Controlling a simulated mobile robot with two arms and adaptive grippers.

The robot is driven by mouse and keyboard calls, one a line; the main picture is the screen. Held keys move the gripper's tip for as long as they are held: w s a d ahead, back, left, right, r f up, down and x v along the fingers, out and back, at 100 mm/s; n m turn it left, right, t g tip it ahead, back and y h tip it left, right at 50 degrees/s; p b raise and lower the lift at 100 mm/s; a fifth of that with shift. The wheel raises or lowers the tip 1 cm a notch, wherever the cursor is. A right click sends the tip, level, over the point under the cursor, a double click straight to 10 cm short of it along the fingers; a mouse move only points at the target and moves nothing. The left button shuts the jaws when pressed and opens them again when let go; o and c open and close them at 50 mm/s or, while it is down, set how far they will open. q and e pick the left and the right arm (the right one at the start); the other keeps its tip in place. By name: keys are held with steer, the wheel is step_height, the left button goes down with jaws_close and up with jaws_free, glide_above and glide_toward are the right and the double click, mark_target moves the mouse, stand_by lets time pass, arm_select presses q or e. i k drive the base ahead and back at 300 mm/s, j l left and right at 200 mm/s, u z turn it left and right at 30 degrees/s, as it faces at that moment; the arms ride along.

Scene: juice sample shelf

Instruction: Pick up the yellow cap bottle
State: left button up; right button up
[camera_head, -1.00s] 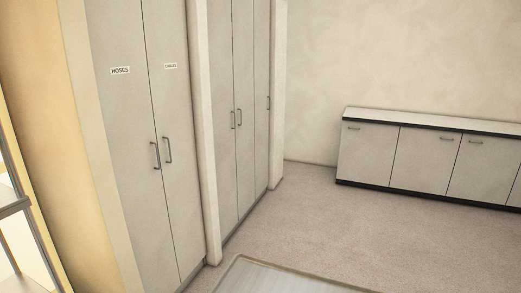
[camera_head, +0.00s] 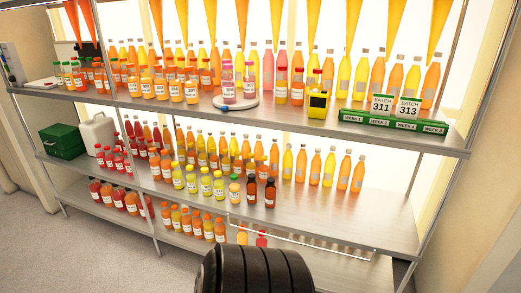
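Several small bottles with yellow juice (camera_head: 205,187) stand in a row on the middle shelf. Their caps look yellowish, but they are too small to tell for sure. I cannot tell which one is the yellow cap bottle. Neither of my grippers is in view.
A metal shelf rack (camera_head: 330,215) holds many juice bottles on three levels. The right part of the middle shelf is bare. A green box (camera_head: 62,142) and a white canister (camera_head: 97,133) stand at its left. Green batch stands (camera_head: 392,122) sit above right.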

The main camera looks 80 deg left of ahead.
mark_target(219, 183)
steer(key=k+l+u, duration=0.1)
steer(key=u, duration=1.9)
steer(key=i+l+u, duration=0.1)
steer(key=u, duration=0.95)
steer(key=i+j+z, duration=0.2)
steer(key=i, duration=0.15)
steer(key=i+j+z, duration=0.2)
steer(key=i, duration=0.15)
